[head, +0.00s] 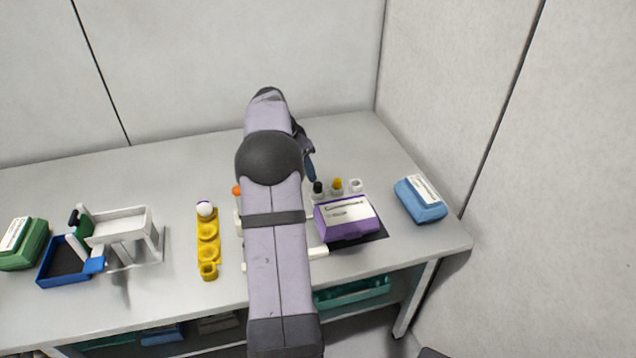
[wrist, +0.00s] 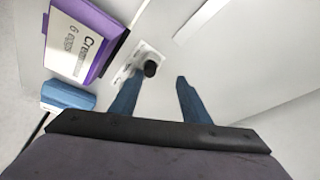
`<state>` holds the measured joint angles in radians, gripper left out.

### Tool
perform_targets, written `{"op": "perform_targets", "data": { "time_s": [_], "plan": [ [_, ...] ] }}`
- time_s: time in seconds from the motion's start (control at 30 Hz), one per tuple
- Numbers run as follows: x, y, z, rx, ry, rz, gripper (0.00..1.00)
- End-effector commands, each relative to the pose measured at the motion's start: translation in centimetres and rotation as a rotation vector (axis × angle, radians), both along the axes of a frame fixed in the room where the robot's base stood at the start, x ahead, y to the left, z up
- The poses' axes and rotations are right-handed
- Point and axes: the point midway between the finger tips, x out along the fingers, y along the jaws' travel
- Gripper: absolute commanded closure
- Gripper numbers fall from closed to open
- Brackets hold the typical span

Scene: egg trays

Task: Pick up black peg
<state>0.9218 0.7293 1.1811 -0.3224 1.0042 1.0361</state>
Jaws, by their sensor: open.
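The black peg (head: 318,187) stands at the left end of a short white holder, beside a yellow peg (head: 337,184). In the wrist view the black peg (wrist: 151,68) shows between and just beyond my two blue fingertips, nearer the left one. My gripper (wrist: 157,80) is open and empty. In the head view only a blue finger (head: 310,172) of it shows, just above and behind the black peg; the arm hides the rest. The yellow peg is not visible in the wrist view.
A purple box (head: 347,228) stands right in front of the holder. A blue packet (head: 420,206) lies farther right. A yellow egg tray (head: 208,262) with a white egg (head: 205,209) is left of my arm. The table behind the holder is clear.

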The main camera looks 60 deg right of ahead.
Motion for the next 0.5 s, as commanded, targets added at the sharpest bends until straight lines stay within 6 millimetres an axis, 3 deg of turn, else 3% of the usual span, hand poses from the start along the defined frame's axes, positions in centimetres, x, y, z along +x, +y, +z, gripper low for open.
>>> {"op": "perform_targets", "data": {
  "time_s": [0.17, 0.5],
  "plan": [
    [-2.1, -0.6, 0.7, -0.019, 0.026, -0.09, 0.57],
    [-2.5, -1.1, -0.8, -0.018, 0.028, -0.099, 0.57]
  ]
}}
